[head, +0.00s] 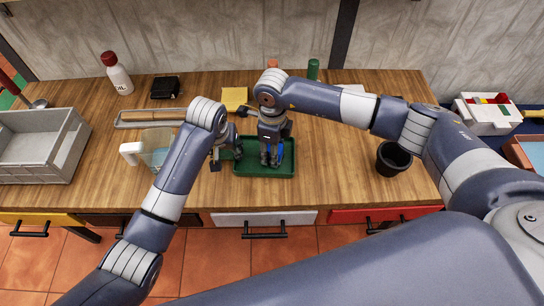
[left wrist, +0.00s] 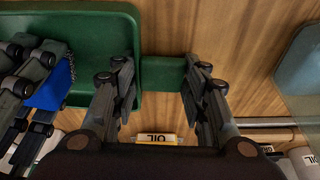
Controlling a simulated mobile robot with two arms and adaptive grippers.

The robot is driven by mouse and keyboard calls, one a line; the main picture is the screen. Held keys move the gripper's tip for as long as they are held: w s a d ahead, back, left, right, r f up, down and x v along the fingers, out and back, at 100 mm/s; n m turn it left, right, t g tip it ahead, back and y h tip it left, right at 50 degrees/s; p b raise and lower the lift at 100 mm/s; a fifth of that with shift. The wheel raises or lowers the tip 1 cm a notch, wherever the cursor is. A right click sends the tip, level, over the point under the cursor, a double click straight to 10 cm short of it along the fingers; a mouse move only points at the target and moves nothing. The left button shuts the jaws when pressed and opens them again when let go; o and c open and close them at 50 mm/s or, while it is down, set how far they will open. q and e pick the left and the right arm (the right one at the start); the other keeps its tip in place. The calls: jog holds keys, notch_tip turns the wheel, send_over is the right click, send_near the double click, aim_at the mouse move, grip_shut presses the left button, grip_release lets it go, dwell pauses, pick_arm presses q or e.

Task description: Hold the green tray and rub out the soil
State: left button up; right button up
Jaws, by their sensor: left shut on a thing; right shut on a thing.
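The green tray (head: 243,168) lies on the wooden worktop near its front edge, with a handle on its left side. My left gripper (head: 224,154) is at that handle. In the left wrist view (left wrist: 160,76) its two fingers stand on either side of the green handle (left wrist: 163,72). My right gripper (head: 270,160) points down over the tray and is shut on a blue block (head: 288,149), probably a sponge. The block also shows in the left wrist view (left wrist: 57,84), low at the tray floor. Soil cannot be made out clearly; the grippers hide part of the tray.
A clear jug (head: 155,148) with a white handle stands left of my left gripper. A grey crate (head: 38,160) is at the far left. A black cup (head: 393,158) stands at the right.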

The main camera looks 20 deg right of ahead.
jog(key=shift+a, duration=0.1)
jog(key=shift+w+a, duration=0.25)
jog(key=shift+a, duration=0.6)
jog(key=shift+s+d, duration=0.35)
jog(key=shift+d, duration=0.55)
jog(key=shift+s+d, duration=0.3)
jog(key=shift+d, duration=0.55)
jog(key=shift+w+a, duration=0.35)
jog(key=shift+a, duration=0.55)
jog(key=shift+w+a, duration=0.3)
jog(key=shift+a, duration=0.55)
